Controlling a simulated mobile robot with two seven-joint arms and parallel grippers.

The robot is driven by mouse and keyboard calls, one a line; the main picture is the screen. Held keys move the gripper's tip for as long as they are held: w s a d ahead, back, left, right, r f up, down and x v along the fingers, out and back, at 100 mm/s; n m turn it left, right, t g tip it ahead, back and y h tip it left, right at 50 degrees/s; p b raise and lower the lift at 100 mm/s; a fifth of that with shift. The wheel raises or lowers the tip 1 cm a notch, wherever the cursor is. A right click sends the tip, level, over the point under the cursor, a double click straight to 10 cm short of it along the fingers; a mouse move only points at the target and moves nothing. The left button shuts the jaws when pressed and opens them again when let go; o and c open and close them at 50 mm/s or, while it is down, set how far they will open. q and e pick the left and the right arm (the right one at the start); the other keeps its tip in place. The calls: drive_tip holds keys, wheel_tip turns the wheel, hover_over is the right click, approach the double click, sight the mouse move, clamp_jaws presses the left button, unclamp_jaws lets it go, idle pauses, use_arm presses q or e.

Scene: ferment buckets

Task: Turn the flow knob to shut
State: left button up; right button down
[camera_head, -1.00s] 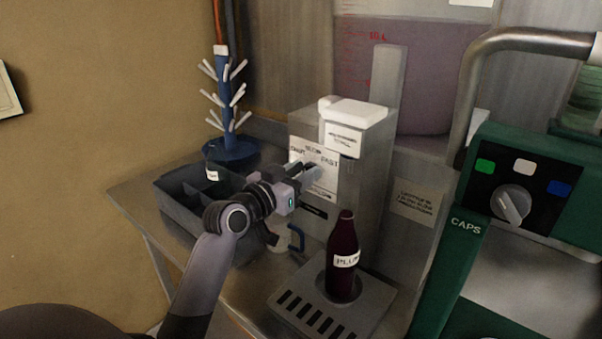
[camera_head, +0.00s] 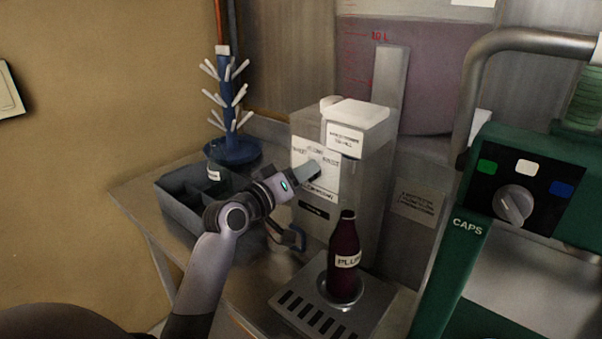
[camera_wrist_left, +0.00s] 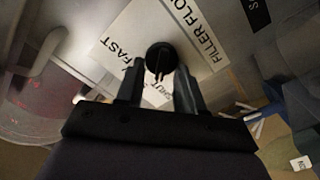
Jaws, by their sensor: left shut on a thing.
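The flow knob (camera_wrist_left: 160,57) is round and black and sits on a white label panel (camera_head: 316,167) on the front of the grey filler box. In the left wrist view the panel reads "FILLER FLO…", "FAST" and a partly covered "SHUT". A pale line on the knob runs down the picture, towards the "SHUT" word. My left gripper (camera_wrist_left: 160,88) is shut on the knob, one finger on each side. In the head view the left gripper (camera_head: 311,173) reaches the panel and hides the knob. My right gripper is not in view.
A dark bottle labelled "PLUM" (camera_head: 344,258) stands upright on the slotted drip tray (camera_head: 312,313) below and right of my gripper. A grey divided crate (camera_head: 182,207) lies behind my left forearm. A blue bottle tree (camera_head: 228,110) stands behind. The green capper (camera_head: 515,195) is at right.

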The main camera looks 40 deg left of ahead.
use_arm(q)
drive_tip(key=shift+n, duration=0.6)
drive_tip(key=shift+a, duration=0.1)
drive_tip(key=o, duration=1)
drive_tip(key=shift+s, duration=0.1)
drive_tip(key=shift+s+a+b, duration=0.15)
drive_tip(key=shift+s+b, duration=0.15)
drive_tip(key=shift+s, duration=1.45)
drive_tip(key=shift+s+a+b, duration=0.1)
drive_tip(key=shift+s+b, duration=0.2)
drive_tip(key=shift+s, duration=1.45)
